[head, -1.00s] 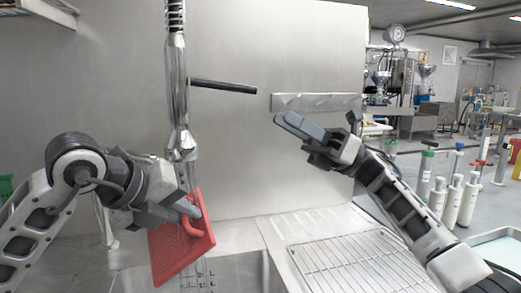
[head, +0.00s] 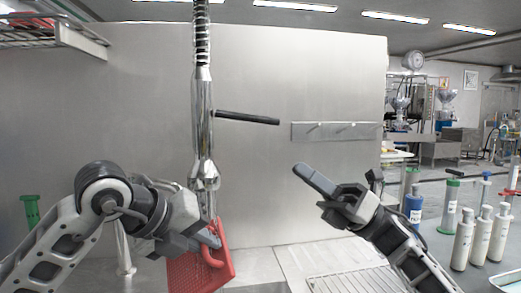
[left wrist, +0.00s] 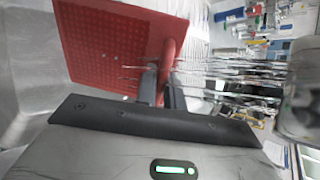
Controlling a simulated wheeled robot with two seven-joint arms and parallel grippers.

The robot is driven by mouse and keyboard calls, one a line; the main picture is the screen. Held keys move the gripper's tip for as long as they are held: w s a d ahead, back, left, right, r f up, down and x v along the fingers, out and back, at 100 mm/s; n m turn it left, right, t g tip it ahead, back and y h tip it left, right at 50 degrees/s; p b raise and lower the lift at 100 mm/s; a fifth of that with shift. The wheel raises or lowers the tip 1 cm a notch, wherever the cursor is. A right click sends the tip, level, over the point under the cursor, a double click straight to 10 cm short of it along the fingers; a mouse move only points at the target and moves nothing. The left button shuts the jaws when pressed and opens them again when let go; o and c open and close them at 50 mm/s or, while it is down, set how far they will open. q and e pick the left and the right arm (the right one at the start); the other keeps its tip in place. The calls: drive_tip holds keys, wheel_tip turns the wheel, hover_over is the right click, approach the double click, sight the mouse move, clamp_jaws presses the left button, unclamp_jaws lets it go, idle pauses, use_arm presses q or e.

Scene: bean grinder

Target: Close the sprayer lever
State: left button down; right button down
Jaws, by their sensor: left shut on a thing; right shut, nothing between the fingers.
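The chrome sprayer (head: 204,125) hangs upright from a spring hose in front of the steel wall. Its black lever (head: 247,117) sticks out to the right, nearly level. My left gripper (head: 209,238) is shut on the handle of a red perforated plate (head: 190,272) below the sprayer head. The plate (left wrist: 110,45) and its handle also show in the left wrist view, with streaks like running water beside them. My right gripper (head: 302,174) is shut and empty, right of the lever and below it, apart from it.
A steel strip with hooks (head: 335,131) is on the wall to the right. A wire rack (head: 350,280) lies on the counter at lower right. Several white bottles (head: 480,235) stand further right. A shelf (head: 60,35) is at upper left.

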drive_tip(key=s+f+m+t, duration=0.4)
drive_tip(key=s+m+t, duration=0.1)
drive_tip(key=m+t, duration=0.4)
approach(248, 118)
drive_tip(key=a, duration=0.4)
drive_tip(key=shift+w+a+r, duration=0.1)
drive_tip(key=shift+w+r, duration=0.3)
drive_tip(key=shift+r, duration=0.4)
drive_tip(key=shift+w+a+r, duration=0.1)
drive_tip(key=shift+w+r, duration=0.3)
drive_tip(key=shift+r, duration=0.35)
